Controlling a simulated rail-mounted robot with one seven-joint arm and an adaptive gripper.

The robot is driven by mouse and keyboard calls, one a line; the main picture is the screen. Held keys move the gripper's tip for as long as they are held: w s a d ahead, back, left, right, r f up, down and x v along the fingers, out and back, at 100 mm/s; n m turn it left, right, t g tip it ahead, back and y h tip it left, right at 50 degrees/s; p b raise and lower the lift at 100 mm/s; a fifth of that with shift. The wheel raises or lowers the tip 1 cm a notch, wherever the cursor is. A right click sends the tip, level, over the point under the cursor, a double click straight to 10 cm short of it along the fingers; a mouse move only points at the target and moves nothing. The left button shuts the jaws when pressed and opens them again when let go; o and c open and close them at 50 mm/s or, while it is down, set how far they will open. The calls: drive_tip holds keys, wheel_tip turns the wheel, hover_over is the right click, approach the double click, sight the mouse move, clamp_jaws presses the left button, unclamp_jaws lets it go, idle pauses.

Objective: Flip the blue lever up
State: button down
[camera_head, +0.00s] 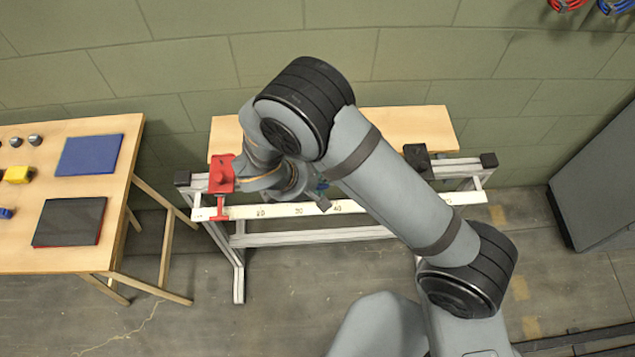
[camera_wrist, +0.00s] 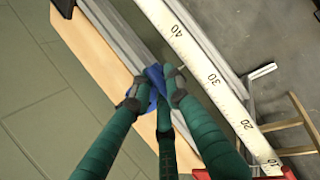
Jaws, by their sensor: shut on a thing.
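The blue lever (camera_wrist: 154,76) shows in the wrist view as small blue patches between and beside my fingertips. My gripper (camera_wrist: 153,92) has teal fingers with grey tips, closed around the blue lever beside the metal rail. The fingers cover most of the lever, so its angle cannot be told. In the head view my arm reaches to the bench and hides most of the gripper and the lever.
A white ruler (camera_head: 360,206) runs along the front of the metal-framed bench. A red fixture (camera_head: 221,175) stands at its left and a black block (camera_head: 417,156) at its right. A wooden table (camera_head: 20,215) with blue and black panels stands at the left.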

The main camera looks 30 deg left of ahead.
drive_tip(key=c, duration=1.9)
unclamp_jaws()
drive_tip(key=v, duration=1.2)
